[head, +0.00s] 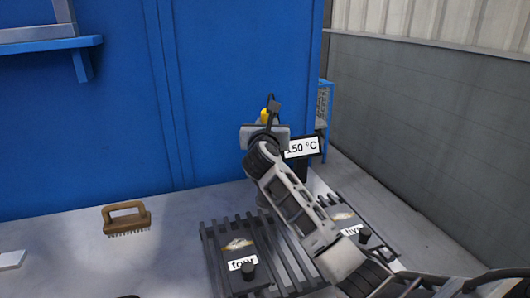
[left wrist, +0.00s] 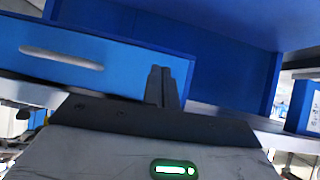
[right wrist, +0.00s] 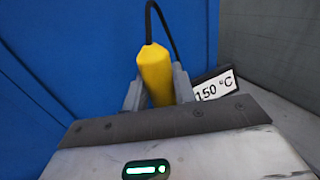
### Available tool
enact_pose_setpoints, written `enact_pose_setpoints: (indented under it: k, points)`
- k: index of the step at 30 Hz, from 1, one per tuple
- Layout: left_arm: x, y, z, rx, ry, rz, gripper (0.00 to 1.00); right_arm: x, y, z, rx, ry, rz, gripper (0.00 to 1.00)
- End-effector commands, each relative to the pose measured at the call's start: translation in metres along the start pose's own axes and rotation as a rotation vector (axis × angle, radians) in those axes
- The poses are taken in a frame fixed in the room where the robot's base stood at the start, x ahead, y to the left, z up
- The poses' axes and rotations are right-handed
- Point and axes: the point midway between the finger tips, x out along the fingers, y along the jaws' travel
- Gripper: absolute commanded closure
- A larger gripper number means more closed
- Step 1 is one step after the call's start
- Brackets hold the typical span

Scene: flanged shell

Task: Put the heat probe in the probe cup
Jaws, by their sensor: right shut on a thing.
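The heat probe (head: 265,115) is yellow with a black cable and shows at the top of my right arm in the head view. In the right wrist view the yellow probe (right wrist: 155,73) stands between the fingers. My right gripper (right wrist: 157,88) is shut on it and holds it up in front of the blue wall. In the head view my right gripper (head: 268,118) is mostly seen from behind. My left gripper (left wrist: 160,72) has its fingers together, with nothing between them, and is out of the head view. I cannot make out the probe cup; my right arm covers part of the bench.
A black display (head: 301,147) reading 150 °C stands right of my right gripper. Slatted racks with dark labelled plates (head: 238,246) lie below, partly under my arm. A wooden brush (head: 126,218) lies on the bench at left. The bench between brush and racks is clear.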

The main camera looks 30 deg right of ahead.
Motion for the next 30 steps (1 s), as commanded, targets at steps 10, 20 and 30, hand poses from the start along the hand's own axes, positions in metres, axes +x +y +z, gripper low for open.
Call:
enact_pose_setpoints:
  k: [10, 20, 30]
  points:
    - [0.003, 0.001, 0.005, -0.004, -0.002, 0.003, 1.00, 0.000, 0.000, -0.048, -0.002, -0.001, 0.001, 0.98]
    - [0.003, 0.001, 0.001, -0.005, 0.007, 0.004, 1.00, 0.000, 0.001, -0.054, 0.002, -0.003, 0.003, 0.98]
    - [0.004, 0.001, 0.000, -0.013, 0.011, 0.003, 1.00, 0.000, 0.001, -0.058, 0.002, -0.002, 0.003, 0.52]
